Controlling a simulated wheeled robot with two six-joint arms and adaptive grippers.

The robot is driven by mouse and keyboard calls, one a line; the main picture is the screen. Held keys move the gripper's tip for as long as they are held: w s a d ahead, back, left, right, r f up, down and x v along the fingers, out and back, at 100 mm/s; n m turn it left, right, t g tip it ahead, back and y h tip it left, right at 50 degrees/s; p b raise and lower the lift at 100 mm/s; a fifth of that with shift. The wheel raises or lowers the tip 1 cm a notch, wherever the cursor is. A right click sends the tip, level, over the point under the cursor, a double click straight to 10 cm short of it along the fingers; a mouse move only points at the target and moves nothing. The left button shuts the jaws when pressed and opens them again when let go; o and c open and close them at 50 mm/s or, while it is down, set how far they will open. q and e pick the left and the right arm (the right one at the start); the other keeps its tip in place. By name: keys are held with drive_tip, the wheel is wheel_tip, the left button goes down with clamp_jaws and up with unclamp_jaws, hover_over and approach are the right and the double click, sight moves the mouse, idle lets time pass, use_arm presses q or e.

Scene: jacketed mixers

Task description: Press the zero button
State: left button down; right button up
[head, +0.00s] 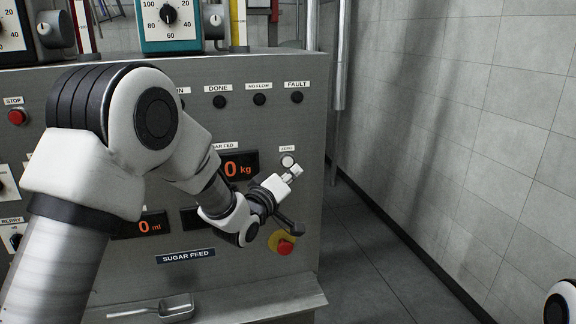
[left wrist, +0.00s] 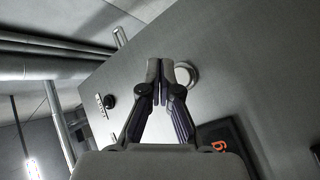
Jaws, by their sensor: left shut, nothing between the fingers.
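The zero button (head: 287,161) is a small pale round button under its ZERO label (head: 287,149), on the right part of the grey panel. In the left wrist view the button (left wrist: 187,75) shows just right of the fingertips and is partly hidden by them. My left gripper (head: 294,171) is shut and empty, its tips right at the lower edge of the button in the head view. In the left wrist view the gripper (left wrist: 166,72) has its fingers together. I cannot tell whether the tips touch the button. My right gripper is not in view.
A red emergency button (head: 285,247) on a yellow base sits below my left wrist. A red STOP button (head: 17,117) is at the left. Dark lamps (head: 259,99) line the top. A metal scoop (head: 176,307) lies on the ledge. The floor right of the panel is clear.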

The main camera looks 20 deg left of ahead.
use_arm(q)
drive_tip(key=shift+s+d, duration=0.8)
drive_tip(key=shift+s, duration=0.35)
